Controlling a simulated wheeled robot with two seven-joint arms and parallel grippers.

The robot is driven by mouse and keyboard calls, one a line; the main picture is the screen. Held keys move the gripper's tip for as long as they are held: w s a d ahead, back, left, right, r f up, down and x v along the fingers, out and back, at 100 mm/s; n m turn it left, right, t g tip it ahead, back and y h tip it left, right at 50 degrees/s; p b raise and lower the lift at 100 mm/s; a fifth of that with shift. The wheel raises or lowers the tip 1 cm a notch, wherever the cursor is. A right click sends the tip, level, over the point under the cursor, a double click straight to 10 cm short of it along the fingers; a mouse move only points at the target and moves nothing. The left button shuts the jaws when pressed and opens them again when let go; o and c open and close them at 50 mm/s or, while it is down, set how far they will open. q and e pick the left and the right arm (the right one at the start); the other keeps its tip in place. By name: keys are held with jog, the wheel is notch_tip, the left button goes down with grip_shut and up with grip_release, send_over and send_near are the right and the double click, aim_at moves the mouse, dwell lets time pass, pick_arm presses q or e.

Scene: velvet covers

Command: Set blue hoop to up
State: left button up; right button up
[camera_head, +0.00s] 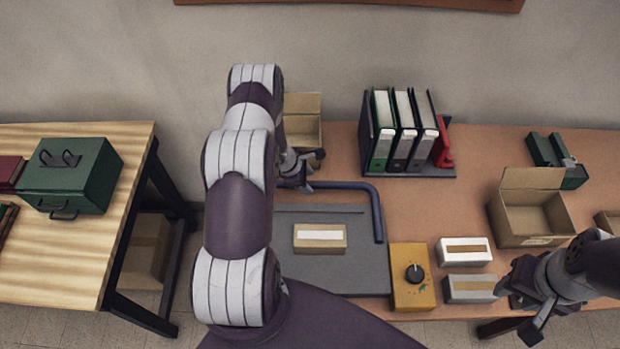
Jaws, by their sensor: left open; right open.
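The blue hoop (377,208) is a dark blue bent bar at the grey plate (340,273). One straight run crosses near the plate's back edge and bends at a rounded corner down the right side. It looks low over the plate, but its exact tilt is hard to tell. Its left part is hidden behind my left arm. My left gripper (312,170) is open at the left part of the hoop's back run, close to the bar; I cannot tell whether they touch. My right gripper (518,309) is open and empty at the lower right, away from the hoop.
A tan box (320,239) sits on the plate. A yellow knob box (412,277) and two small boxes (465,251) (470,289) stand right of it. Binders (403,132) and an open carton (530,216) stand on the table. A green case (72,176) is on the left table.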

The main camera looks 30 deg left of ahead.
pick_arm(q)
jog(key=shift+w+d+f, duration=0.15)
jog(key=shift+w+f, duration=0.1)
jog(key=shift+f, duration=0.2)
jog(key=shift+w+d+f, duration=0.2)
jog(key=shift+d+f, duration=0.2)
jog(key=shift+d, duration=0.1)
jog(key=shift+a, duration=0.15)
jog(key=shift+c, duration=0.7)
grip_shut()
